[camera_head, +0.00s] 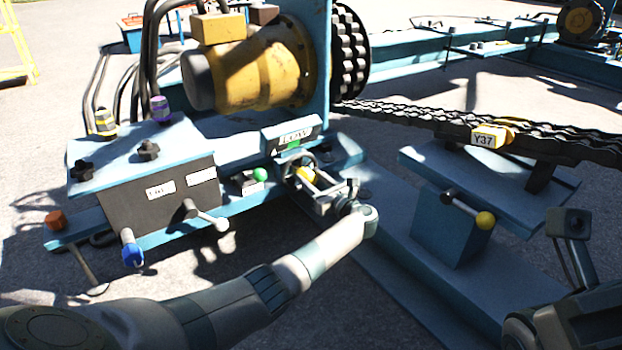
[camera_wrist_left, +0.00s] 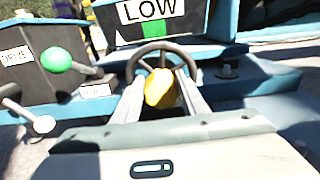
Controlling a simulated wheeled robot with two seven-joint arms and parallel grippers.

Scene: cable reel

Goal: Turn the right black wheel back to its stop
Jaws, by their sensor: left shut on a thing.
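A dark ring-shaped hand wheel (camera_head: 298,163) stands upright below the LOW sign. It also shows in the left wrist view (camera_wrist_left: 162,46). A yellow knob (camera_wrist_left: 161,88) sits in front of the ring. My left gripper (camera_head: 308,177) is there, with its two fingers (camera_wrist_left: 161,97) on either side of the yellow knob, shut on it. The fingers hide the lower part of the ring. Two black star-shaped wheels sit on the blue box top, a left one (camera_head: 82,170) and a right one (camera_head: 148,150). My left gripper is away from both. My right gripper does not show.
The LOW sign (camera_head: 291,135) is close above my left gripper. A green knob (camera_head: 261,174) is just left of it. A white-tipped lever (camera_head: 207,215) and a blue-ended handle (camera_head: 131,248) stick out in front. A yellow-ball lever (camera_head: 485,220) stands at the right.

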